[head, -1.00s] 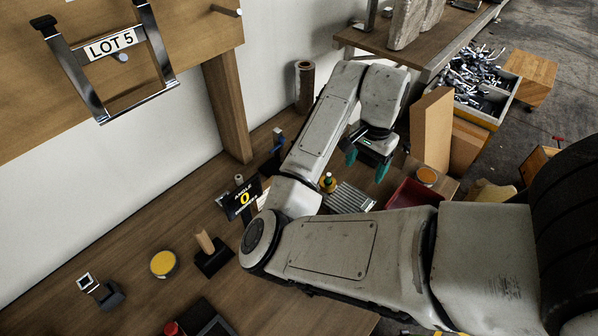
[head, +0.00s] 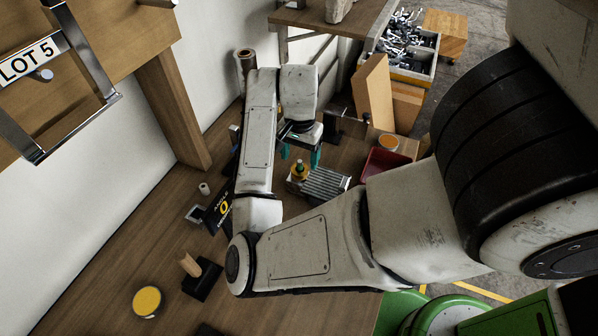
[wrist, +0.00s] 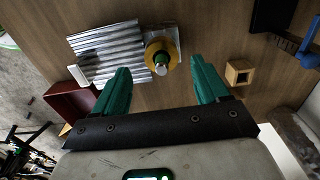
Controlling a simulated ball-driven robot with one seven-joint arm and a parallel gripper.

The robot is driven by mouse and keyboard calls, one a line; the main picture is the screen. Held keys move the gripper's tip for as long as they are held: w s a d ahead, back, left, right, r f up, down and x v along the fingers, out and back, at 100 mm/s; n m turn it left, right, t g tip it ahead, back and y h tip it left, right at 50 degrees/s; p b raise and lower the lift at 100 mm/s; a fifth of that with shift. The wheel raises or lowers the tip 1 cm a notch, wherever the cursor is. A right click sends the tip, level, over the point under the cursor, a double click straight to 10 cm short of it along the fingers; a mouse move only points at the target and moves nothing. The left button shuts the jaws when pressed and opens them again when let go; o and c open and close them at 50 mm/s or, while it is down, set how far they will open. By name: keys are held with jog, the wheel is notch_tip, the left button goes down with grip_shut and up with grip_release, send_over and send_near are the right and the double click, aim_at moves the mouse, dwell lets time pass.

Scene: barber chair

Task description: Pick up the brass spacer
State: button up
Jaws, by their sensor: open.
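A round brass-coloured piece, which looks like the brass spacer (wrist: 175,50), sits around or under a green post with a pale tip (wrist: 161,64). It also shows in the head view (head: 294,178), beside the ribbed grey metal block (head: 325,184). My gripper (head: 300,158) is open and empty, pointing down above the bench. In the wrist view, its two green fingers (wrist: 160,75) stand apart, with the post between and just beyond their tips. The fingers appear apart from the spacer. My forearm hides part of the bench in the head view.
A square tan piece with a square hole (wrist: 239,73) lies right of the fingers. A red bin (head: 384,164) stands right of the ribbed block; tan boards (head: 374,90) stand behind it. A blue-handled tool (wrist: 308,48) is at the wrist view's right. Bare bench lies beyond the spacer.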

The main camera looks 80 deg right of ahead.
aim_at(300, 161)
jog(key=shift+d+f, duration=0.2)
jog(key=shift+f, duration=2.1)
jog(key=shift+c, duration=0.5)
jog(key=c, duration=1.1)
